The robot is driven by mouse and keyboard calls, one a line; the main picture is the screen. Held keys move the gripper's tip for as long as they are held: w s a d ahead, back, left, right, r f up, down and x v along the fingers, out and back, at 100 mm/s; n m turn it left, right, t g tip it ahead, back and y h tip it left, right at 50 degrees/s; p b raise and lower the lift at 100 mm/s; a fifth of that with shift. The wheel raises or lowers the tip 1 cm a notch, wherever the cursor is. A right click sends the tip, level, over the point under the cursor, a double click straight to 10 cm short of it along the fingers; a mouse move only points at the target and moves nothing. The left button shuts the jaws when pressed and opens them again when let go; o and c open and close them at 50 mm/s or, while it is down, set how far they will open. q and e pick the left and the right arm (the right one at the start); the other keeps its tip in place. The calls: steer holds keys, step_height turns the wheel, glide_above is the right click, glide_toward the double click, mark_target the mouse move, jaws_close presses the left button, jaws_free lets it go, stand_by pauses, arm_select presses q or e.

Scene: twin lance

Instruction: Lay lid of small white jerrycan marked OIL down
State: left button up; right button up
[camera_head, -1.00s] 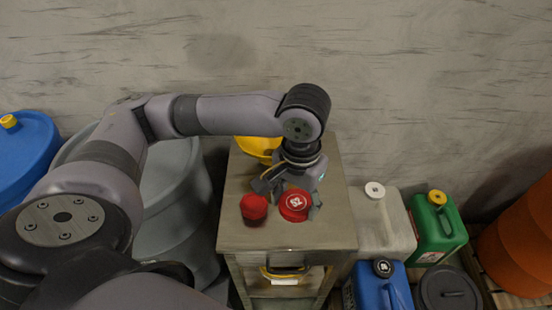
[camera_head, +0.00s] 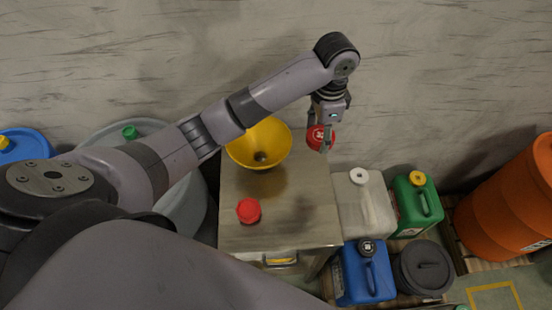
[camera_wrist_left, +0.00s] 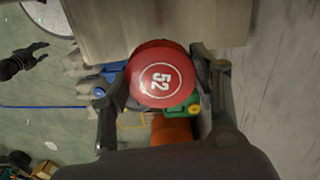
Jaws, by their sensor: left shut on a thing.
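My left gripper (camera_head: 322,140) is shut on a round red lid (camera_head: 318,132), held up in the air beside the cabinet top's right edge. In the left wrist view the lid (camera_wrist_left: 161,75) sits between both fingers, its face showing a ringed "52". A dark forked shape in the left wrist view looks like my right gripper (camera_wrist_left: 38,52), fingers apart and empty.
The metal cabinet top (camera_head: 290,215) bears a yellow funnel (camera_head: 245,152) and another red cap (camera_head: 249,211); its right and front parts are bare. Green (camera_head: 412,205) and blue (camera_head: 362,275) jerrycans, a dark lidded bucket (camera_head: 425,268) and an orange drum (camera_head: 510,205) stand to the right.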

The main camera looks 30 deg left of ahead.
mark_target(311, 180)
arm_select(q)
steer(key=shift+w+d+m+p, duration=0.1)
steer(key=shift+m+p, duration=0.2)
steer(key=shift+m, duration=0.2)
step_height(311, 180, down, 20)
steer(key=shift+f+p, duration=0.15)
steer(key=shift+p, duration=0.15)
steer(key=shift+f, duration=0.1)
steer(key=shift+f, duration=0.1)
steer(key=o, duration=1.3)
step_height(311, 180, up, 12)
steer(key=shift+r+b, duration=0.25)
steer(key=shift+b, duration=0.05)
